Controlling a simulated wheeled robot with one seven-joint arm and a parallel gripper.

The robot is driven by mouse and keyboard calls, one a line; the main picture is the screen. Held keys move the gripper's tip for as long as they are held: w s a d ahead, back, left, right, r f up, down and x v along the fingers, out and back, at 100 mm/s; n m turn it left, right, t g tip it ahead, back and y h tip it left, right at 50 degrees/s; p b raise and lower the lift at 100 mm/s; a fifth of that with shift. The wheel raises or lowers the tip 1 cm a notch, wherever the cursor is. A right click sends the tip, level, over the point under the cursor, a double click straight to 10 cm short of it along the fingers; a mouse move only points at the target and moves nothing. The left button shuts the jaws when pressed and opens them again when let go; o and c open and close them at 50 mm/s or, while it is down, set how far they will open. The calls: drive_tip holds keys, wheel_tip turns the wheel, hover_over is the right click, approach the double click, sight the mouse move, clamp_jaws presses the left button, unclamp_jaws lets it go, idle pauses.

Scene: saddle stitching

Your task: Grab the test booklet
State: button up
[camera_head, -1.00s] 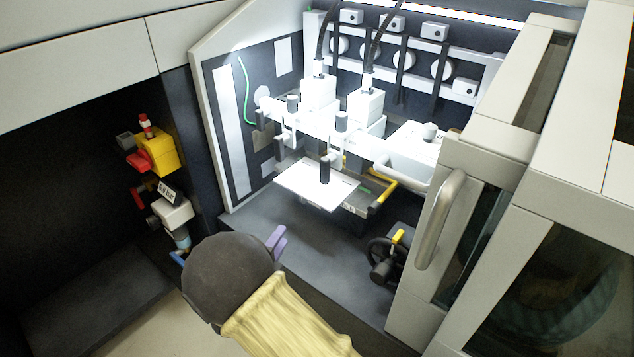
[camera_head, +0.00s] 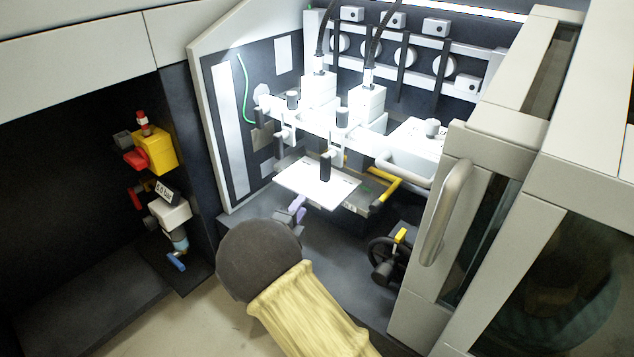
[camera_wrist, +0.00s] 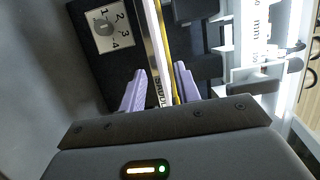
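The test booklet (camera_head: 300,182) looks like a flat white sheet on the stitching machine's small table, below the white stitching heads (camera_head: 366,105). My gripper (camera_head: 297,207), with purple fingers, is at its near left edge, beside or just below it. In the wrist view my gripper (camera_wrist: 160,72) is open, with a clear gap between the fingers. A thin pale strip with dark lettering (camera_wrist: 157,60) and a yellow line run between the fingers. The strip may be the booklet seen nearly edge-on. I cannot tell whether the fingers overlap it, and I see no grip.
A yellow-edged bracket (camera_head: 385,190) is right of the table. A black handwheel (camera_head: 385,262) stands lower right. An open door with a grey handle (camera_head: 446,212) bounds the right side. A yellow and red valve unit (camera_head: 153,150) is on the left. The wrist view shows a numbered dial (camera_wrist: 108,28).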

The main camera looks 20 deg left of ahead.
sight(308, 196)
drive_tip(key=w, duration=0.1)
drive_tip(key=w+b, duration=0.1)
drive_tip(key=w, duration=0.1)
drive_tip(key=w+b, duration=0.1)
drive_tip(key=w, duration=0.1)
drive_tip(key=shift+w+d, duration=0.1)
drive_tip(key=shift+d, duration=0.3)
clamp_jaws()
